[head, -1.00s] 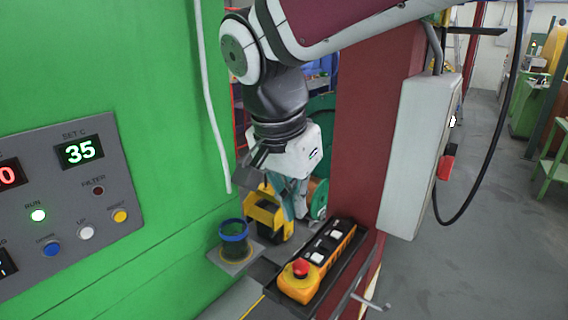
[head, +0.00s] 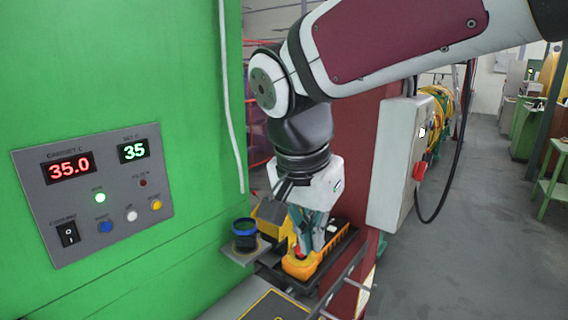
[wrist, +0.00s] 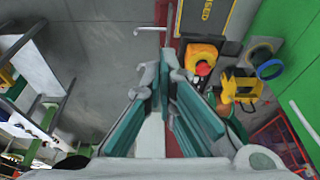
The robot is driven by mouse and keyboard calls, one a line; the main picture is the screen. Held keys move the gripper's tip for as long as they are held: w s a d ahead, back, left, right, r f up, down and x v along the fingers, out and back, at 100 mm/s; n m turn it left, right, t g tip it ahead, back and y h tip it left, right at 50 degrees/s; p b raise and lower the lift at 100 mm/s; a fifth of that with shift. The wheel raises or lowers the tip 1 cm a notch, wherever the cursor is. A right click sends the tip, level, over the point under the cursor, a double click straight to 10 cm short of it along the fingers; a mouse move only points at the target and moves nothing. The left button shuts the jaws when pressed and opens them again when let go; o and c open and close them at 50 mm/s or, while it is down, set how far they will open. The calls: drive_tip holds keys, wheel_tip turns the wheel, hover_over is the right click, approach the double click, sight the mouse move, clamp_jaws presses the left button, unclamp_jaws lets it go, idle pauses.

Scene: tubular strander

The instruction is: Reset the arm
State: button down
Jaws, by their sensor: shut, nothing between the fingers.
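My arm reaches in from the upper right in the head view. My gripper (head: 312,246) points down and appears in front of the orange pendant control box (head: 303,266), partly hiding it. In the wrist view its teal-lined fingers (wrist: 166,72) come together at the tips, with nothing between them. The pendant box with its red button (wrist: 203,68) shows to the right of the fingertips there. I cannot tell the exact gap between the fingers and the box, but no contact shows.
A blue-rimmed cup (head: 244,233) stands on a small shelf beside a yellow device (head: 271,218). A green cabinet with a control panel (head: 97,195) fills the left. A grey switch box (head: 398,165) is mounted on the dark red column. Open floor lies to the right.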

drive_tip(key=s+d+f+n+t+y, duration=0.1)
drive_tip(key=s+d+n+t, duration=0.1)
drive_tip(key=s+d+n, duration=0.5)
drive_tip(key=s+d, duration=0.5)
drive_tip(key=d, duration=0.2)
drive_tip(key=shift+s+d+f+t+y, duration=0.2)
drive_tip(key=shift+s+d+t+y, duration=0.05)
drive_tip(key=shift+s+t+y, duration=0.15)
idle(2.4)
